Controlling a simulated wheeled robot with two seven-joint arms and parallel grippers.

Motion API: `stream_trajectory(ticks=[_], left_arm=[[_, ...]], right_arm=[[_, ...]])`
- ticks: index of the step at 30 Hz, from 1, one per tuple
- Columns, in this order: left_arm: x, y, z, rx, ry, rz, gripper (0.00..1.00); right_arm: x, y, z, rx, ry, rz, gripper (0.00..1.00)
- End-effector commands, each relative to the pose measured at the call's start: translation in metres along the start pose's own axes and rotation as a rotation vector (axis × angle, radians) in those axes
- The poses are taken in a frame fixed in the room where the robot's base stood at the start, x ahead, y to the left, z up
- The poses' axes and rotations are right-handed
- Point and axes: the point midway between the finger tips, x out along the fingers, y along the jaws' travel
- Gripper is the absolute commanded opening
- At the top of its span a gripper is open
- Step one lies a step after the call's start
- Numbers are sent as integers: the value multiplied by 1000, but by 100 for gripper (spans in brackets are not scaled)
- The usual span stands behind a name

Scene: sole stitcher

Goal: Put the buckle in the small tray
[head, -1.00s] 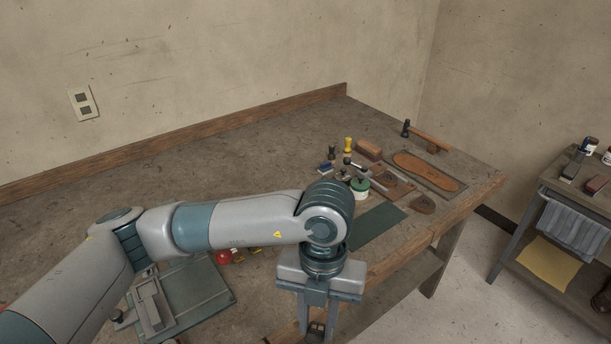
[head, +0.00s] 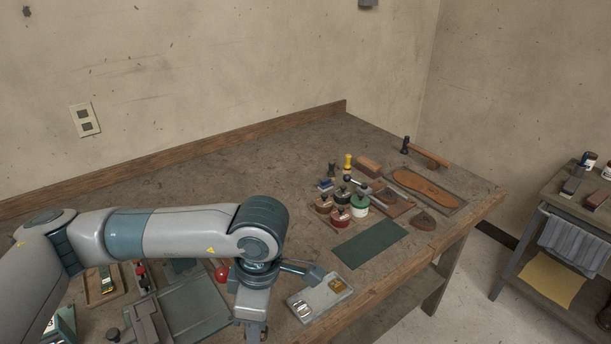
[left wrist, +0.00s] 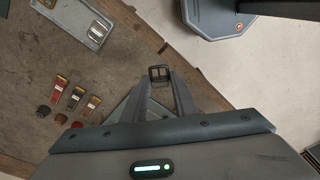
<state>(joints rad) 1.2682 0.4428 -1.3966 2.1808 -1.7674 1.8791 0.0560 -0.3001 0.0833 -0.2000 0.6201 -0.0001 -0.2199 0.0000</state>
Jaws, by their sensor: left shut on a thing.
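My left gripper (head: 252,328) is low at the bottom edge of the head view, to the left of the small tray. In the left wrist view, its fingers (left wrist: 161,76) are shut on a dark, square-framed buckle (left wrist: 159,72) at their tips. The small grey tray (head: 317,291) lies near the table's front edge. It holds a silver buckle (head: 301,308) at its near end and a yellowish piece (head: 339,285) at its far end. In the left wrist view the tray (left wrist: 78,22) is at the upper left, apart from the held buckle. My right gripper is not in view.
A green mat (head: 370,244) lies beyond the tray, with several jars and tools behind it. A dark green plate with a fixture (head: 200,300) is left of my gripper. The table's front edge is close.

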Motion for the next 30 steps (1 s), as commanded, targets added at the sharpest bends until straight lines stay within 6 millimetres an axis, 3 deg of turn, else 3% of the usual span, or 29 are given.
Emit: stream_trajectory(ticks=[30], left_arm=[[3,3,-104,1311,0,160,5]], right_arm=[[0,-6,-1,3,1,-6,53]])
